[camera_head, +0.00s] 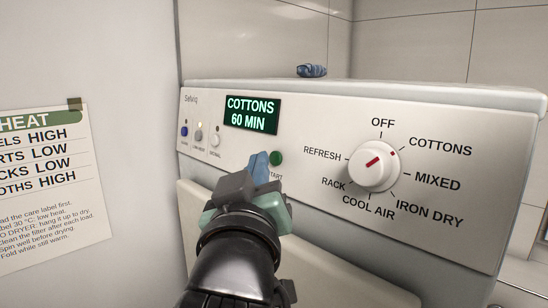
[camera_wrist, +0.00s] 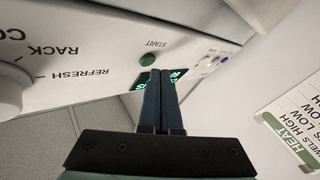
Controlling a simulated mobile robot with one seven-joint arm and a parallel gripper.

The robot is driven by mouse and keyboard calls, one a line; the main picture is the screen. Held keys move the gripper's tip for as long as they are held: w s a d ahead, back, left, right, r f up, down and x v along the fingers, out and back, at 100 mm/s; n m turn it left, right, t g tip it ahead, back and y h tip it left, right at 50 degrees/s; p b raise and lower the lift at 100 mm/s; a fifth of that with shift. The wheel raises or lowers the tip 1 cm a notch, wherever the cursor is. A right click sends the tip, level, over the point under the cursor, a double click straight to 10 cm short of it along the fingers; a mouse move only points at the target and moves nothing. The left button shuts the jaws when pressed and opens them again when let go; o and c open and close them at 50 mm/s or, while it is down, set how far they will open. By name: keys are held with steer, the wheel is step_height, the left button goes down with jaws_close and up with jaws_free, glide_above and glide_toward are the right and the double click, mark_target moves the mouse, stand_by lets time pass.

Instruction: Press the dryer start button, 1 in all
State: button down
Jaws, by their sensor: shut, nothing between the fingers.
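The dryer's control panel (camera_head: 320,128) is white. Its round green start button (camera_head: 276,158) sits below the green-lit display (camera_head: 251,114), which reads COTTONS 60 MIN. My gripper (camera_head: 259,163) is shut and empty, its blue fingertips just left of the button in the head view and covering part of the START label. In the wrist view the start button (camera_wrist: 147,59) shows just left of the fingertips (camera_wrist: 160,73), with its START label in clear view. The fingers overlap the display there. I cannot tell whether the fingertips touch the panel.
A white program dial (camera_head: 374,166) is on the right of the panel, its red mark pointing up and right. Small buttons (camera_head: 199,133) sit at the panel's left. A blue object (camera_head: 311,71) lies on the dryer top. A care notice (camera_head: 45,185) hangs at left.

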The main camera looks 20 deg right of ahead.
steer(key=shift+w+d, duration=0.1)
steer(key=shift+d, duration=0.15)
